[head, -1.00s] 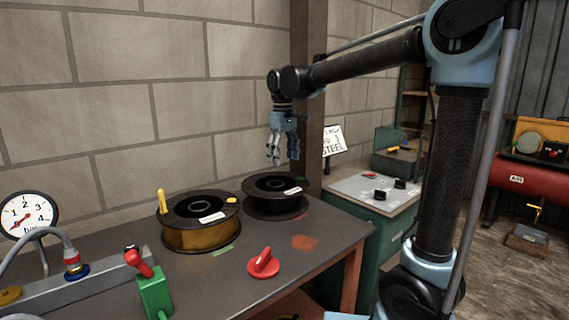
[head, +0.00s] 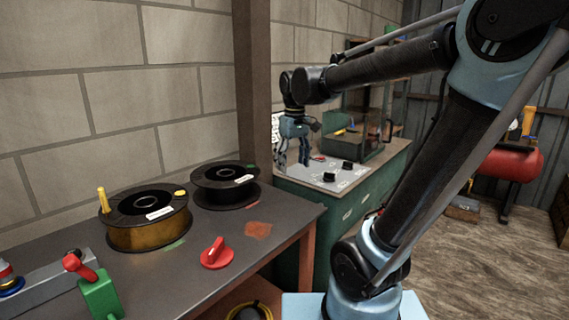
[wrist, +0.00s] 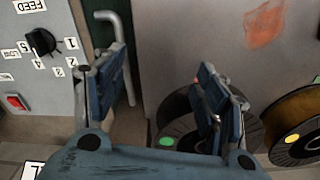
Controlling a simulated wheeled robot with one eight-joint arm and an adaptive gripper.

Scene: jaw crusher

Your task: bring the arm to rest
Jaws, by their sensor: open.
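No object is held. The fingertips look clear of the surfaces below, though their exact height is hard to tell.
The dark workbench (head: 190,278) carries a brown spool (head: 140,237), a black spool (head: 226,200), a red knob (head: 216,253) and a green lever base (head: 100,298). A green cabinet (head: 345,208) stands behind. A red tank (head: 508,163) is at right, with open floor (head: 480,270) before it.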

